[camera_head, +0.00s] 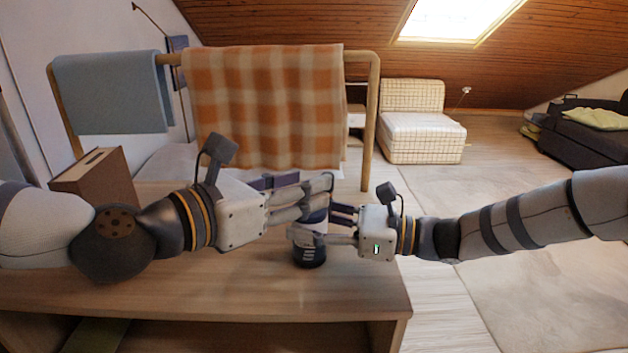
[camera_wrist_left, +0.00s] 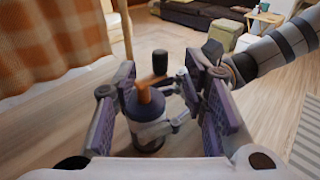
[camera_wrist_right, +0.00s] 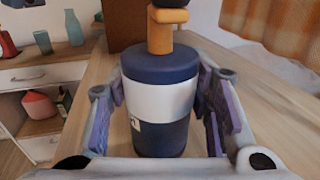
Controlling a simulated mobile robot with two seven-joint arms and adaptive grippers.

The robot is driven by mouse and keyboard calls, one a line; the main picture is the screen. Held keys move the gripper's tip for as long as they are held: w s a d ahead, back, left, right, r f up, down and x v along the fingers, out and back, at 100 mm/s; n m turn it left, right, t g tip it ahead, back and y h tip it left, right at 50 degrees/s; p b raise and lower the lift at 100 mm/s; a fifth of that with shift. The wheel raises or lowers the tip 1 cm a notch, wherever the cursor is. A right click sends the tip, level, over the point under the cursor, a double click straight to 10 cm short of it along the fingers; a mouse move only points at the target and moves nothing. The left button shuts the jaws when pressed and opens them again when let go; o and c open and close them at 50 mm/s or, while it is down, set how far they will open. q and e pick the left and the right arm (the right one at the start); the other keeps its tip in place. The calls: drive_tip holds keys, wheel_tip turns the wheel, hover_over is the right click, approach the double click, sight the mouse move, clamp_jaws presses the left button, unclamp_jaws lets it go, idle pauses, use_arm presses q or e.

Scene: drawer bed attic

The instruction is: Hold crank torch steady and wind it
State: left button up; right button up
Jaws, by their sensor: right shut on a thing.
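The crank torch (camera_wrist_right: 160,95) stands upright on the wooden top, a dark blue cylinder with a white band. An orange crank arm (camera_wrist_right: 159,35) with a black knob is on its top. My right gripper (camera_head: 316,224) is shut on the torch body, one finger on each side. My left gripper (camera_head: 318,194) is open and reaches in from the left at the torch's upper part. In the left wrist view the crank arm (camera_wrist_left: 147,93) and black knob (camera_wrist_left: 160,62) show between its spread fingers. I cannot tell whether they touch. In the head view my fingers hide most of the torch.
The wooden top (camera_head: 220,285) is clear in front of the torch. A brown box (camera_head: 93,178) stands at the left behind my left arm. A rack with an orange checked cloth (camera_head: 262,105) and a blue cloth (camera_head: 110,92) stands behind.

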use_arm(q)
drive_tip(key=x, duration=0.6)
drive_tip(key=shift+f, duration=0.1)
clamp_jaws()
